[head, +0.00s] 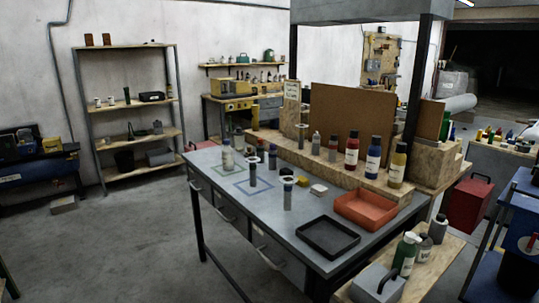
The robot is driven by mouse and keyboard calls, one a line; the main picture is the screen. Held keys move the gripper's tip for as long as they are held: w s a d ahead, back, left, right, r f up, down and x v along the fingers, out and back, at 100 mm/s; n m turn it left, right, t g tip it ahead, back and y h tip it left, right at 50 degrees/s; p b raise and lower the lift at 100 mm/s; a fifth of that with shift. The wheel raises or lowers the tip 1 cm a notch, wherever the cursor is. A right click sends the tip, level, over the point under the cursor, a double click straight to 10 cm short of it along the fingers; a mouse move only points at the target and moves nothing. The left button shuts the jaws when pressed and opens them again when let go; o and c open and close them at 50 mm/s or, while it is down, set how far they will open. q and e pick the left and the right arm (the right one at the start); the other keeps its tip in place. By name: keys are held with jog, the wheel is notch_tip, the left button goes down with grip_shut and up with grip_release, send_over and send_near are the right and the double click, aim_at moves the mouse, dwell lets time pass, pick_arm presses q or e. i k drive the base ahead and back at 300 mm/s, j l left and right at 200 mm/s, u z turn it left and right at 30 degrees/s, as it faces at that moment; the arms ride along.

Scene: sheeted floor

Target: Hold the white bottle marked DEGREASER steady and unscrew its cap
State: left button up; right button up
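A pale, whitish bottle with a dark cap (227,156) stands upright at the far left of the grey workbench (225,190). Its label is too small to read, so I cannot tell whether it says DEGREASER. Neither of my grippers shows in the head view.
Red (352,154), blue (373,162) and yellow (397,167) bottles stand on a wooden ledge behind. An orange tray (366,210) and a black tray (328,238) lie at the bench's right. Green and grey bottles stand on a lower bench at right.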

aim_at(227, 156)
jog(key=i+j+z, duration=0.5)
jog(key=i+j, duration=0.3)
jog(key=j, duration=0.15)
jog(key=i+j, duration=0.2)
jog(key=i+j+z, duration=0.1)
jog(key=i+j, duration=0.15)
jog(key=j, duration=0.2)
jog(key=i+j, duration=0.2)
jog(key=j, duration=0.15)
